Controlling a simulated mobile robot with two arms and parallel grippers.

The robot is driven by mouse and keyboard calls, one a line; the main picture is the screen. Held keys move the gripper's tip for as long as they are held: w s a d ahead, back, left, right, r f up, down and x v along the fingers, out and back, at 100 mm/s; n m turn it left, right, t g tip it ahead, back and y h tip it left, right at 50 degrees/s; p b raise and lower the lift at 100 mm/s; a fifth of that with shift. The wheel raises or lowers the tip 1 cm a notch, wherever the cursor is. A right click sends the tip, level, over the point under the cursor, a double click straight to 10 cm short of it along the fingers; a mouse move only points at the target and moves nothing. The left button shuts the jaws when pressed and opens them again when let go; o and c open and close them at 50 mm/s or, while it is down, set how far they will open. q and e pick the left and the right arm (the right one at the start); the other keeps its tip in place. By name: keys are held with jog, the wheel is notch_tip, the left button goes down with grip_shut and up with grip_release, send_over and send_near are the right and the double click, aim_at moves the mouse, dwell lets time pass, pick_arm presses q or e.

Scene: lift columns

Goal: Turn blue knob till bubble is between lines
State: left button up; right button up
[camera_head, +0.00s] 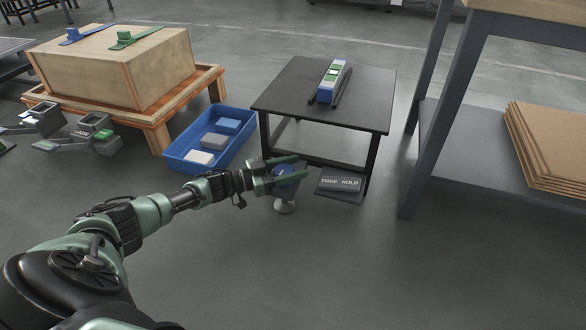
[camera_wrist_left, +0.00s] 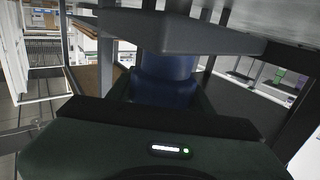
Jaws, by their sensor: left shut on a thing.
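The blue knob (camera_head: 286,184) is at the front left of the low dark table (camera_head: 290,92), above a pale round foot (camera_head: 284,207) on the floor. My left gripper (camera_head: 299,165) reaches it from the left and is shut on it, one finger on each side. In the left wrist view the blue knob (camera_wrist_left: 168,88) stands between the fingers under a dark plate. A blue and white level (camera_head: 328,82) with green windows lies on the tabletop between two dark rails. Its bubble and lines are too small to make out. My right gripper is not in view.
A "FREE HOLD" plate (camera_head: 340,184) sits low by the table's right front leg. A blue bin (camera_head: 171,154) with blocks stands left of the table, near a wooden crate (camera_head: 120,68). A workbench leg (camera_head: 443,110) stands at the right. The front floor is clear.

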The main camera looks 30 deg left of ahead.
aim_at(282, 170)
pick_arm(q)
jog(key=o, duration=1.4)
jog(key=shift+c, duration=0.2)
jog(key=shift+s+a+p, duration=0.3)
jog(key=shift+s+p, duration=0.05)
jog(key=shift+p, duration=0.05)
jog(key=p+v, duration=0.3)
jog(key=v, duration=0.2)
jog(key=shift+s+a+r, duration=0.1)
jog(key=shift+s+a, duration=0.05)
jog(key=shift+s, duration=0.05)
jog(key=shift+s+a, duration=0.4)
jog(key=shift+s, duration=0.15)
